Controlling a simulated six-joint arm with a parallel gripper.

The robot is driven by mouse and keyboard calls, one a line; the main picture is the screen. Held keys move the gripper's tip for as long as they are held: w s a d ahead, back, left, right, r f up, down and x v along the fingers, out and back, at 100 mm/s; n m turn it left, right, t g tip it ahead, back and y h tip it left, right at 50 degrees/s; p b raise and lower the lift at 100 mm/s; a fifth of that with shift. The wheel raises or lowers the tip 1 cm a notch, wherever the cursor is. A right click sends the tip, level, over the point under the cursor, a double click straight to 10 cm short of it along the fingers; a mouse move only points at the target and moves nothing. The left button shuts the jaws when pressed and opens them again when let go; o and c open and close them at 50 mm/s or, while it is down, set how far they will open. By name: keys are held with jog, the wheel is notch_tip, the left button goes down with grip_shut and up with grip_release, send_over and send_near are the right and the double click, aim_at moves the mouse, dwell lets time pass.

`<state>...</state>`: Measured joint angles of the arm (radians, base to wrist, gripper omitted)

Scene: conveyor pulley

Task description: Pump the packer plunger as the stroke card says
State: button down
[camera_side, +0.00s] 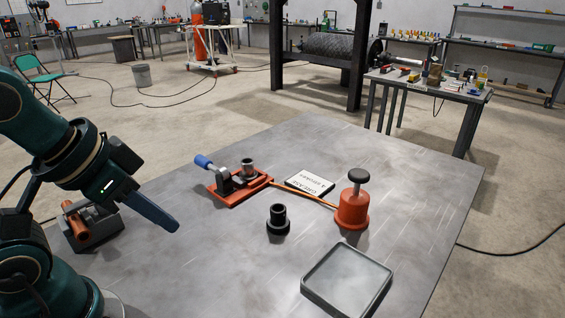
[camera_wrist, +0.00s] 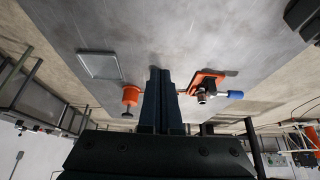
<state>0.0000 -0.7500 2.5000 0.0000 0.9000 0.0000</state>
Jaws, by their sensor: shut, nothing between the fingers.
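The bearing packer is an orange pot (camera_side: 352,210) with a dark knobbed plunger (camera_side: 358,176) standing up from its top. It also shows in the wrist view (camera_wrist: 131,96). The stroke card (camera_side: 310,187) lies on the table behind and left of the pot. It reads "GREASE" with a second line that looks like "4 STROKES", though the digit is small. My gripper (camera_side: 172,225) is shut and empty above the left part of the table, well away from the plunger. In the wrist view its fingers (camera_wrist: 160,75) are together.
An orange hose (camera_side: 305,195) joins the pot to an orange fixture (camera_side: 238,188) with a blue-handled lever (camera_side: 203,162). A black flanged sleeve (camera_side: 278,220) stands in front. A grey tray (camera_side: 346,282) lies at front right. A grey block with an orange cylinder (camera_side: 88,225) sits at left.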

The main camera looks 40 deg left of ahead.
dwell(0.4)
jog(key=w+d+r+n+t+h, duration=0.1)
jog(key=w+d+r+n+t, duration=0.1)
jog(key=w+r, duration=0.75)
jog(key=w+d+r+n+t+h, duration=0.1)
jog(key=w+d+r+n+t, duration=0.1)
jog(key=w+r, duration=0.7)
jog(key=n, duration=0.1)
send_over(356, 175)
notch_tip(356, 175, down, 12)
jog(key=shift+r+g+h, duration=0.1)
jog(key=shift+g+h, duration=0.3)
jog(key=shift+f, duration=4.4)
